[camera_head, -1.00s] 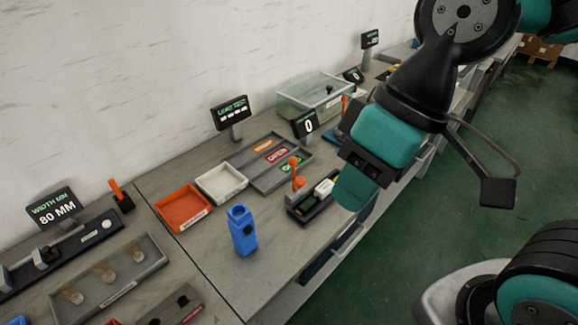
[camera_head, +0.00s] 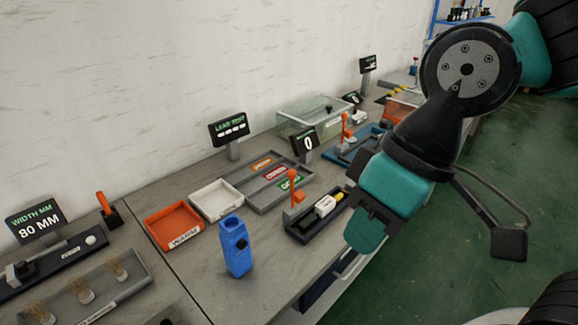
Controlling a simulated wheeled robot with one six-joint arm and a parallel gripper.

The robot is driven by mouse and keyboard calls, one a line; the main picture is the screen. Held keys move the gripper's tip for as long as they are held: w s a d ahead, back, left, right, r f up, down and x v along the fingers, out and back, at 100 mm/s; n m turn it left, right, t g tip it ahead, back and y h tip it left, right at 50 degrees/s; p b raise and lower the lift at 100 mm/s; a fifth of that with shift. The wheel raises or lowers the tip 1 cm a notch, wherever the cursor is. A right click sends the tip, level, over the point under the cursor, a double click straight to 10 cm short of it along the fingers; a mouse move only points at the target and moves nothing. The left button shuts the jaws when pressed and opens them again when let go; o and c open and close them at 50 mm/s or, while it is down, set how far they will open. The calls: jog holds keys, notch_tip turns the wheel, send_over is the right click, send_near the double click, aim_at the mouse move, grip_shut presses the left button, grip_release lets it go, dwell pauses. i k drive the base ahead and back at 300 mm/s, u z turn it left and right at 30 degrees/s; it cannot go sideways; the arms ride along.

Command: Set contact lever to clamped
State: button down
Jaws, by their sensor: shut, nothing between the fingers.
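An orange-knobbed lever (camera_head: 293,187) stands roughly upright at the left end of a dark fixture (camera_head: 307,228) on the bench. A white part with a yellow end (camera_head: 326,205) lies in that fixture. A second orange lever (camera_head: 346,128) stands on a blue fixture (camera_head: 345,153) farther back. I see no label that tells which one is the contact lever. My gripper (camera_head: 364,235) points down just right of the dark fixture, apart from both levers. It is shut and empty. My arm hides part of the bench behind it.
A blue upright holder (camera_head: 236,247) stands left of the dark fixture. An orange tray (camera_head: 174,227), a white tray (camera_head: 216,200) and a grey labelled tray (camera_head: 262,196) lie behind. Small displays (camera_head: 229,128) stand along the wall.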

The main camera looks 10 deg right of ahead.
aim_at(298, 197)
jog(key=z, duration=0.55)
jog(key=k, duration=0.6)
jog(key=z, duration=0.55)
jog(key=i, duration=0.35)
jog(key=u, duration=0.6)
jog(key=i, duration=0.9)
jog(key=u, duration=0.8)
